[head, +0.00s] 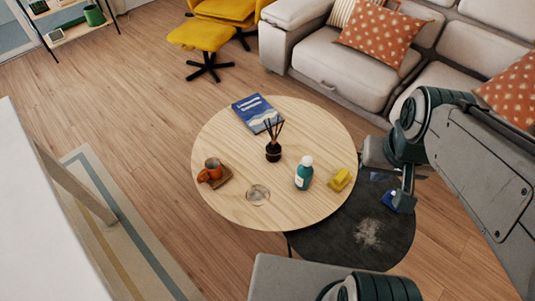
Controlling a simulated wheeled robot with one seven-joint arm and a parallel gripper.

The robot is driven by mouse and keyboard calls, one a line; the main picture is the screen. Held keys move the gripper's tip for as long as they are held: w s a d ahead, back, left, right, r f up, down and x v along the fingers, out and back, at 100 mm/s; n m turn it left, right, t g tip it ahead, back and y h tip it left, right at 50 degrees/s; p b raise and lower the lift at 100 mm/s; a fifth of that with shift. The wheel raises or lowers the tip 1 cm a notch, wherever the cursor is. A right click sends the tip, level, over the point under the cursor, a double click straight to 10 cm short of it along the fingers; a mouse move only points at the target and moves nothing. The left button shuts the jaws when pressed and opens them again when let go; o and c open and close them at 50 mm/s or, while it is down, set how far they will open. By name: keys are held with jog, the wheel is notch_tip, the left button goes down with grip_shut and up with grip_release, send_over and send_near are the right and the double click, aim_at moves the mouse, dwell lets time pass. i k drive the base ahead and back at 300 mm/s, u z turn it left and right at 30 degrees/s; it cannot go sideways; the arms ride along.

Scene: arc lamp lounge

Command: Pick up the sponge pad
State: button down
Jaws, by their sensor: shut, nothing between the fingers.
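The sponge pad (340,179), a small yellow block, lies near the right edge of the round light-wood table (225,138). It is to the right of a teal bottle with a white cap (304,173). My gripper (403,200) is at the end of my arm, to the right of the table and of the sponge pad, apart from both. It is shut and holds nothing. Its fingertips are small and partly hard to make out against the dark surface behind.
An orange mug (211,170) on a coaster, a clear glass (257,195), a reed diffuser (273,150) and a blue book (257,113) stand or lie on the table. A dark, lower round table (340,245) extends below right. A grey sofa (335,65) is behind.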

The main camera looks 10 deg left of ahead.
aim_at(341, 179)
jog(key=z, duration=0.05)
jog(key=k, duration=0.5)
jog(key=z, duration=1.4)
jog(key=i, duration=1.6)
jog(key=u, duration=2.95)
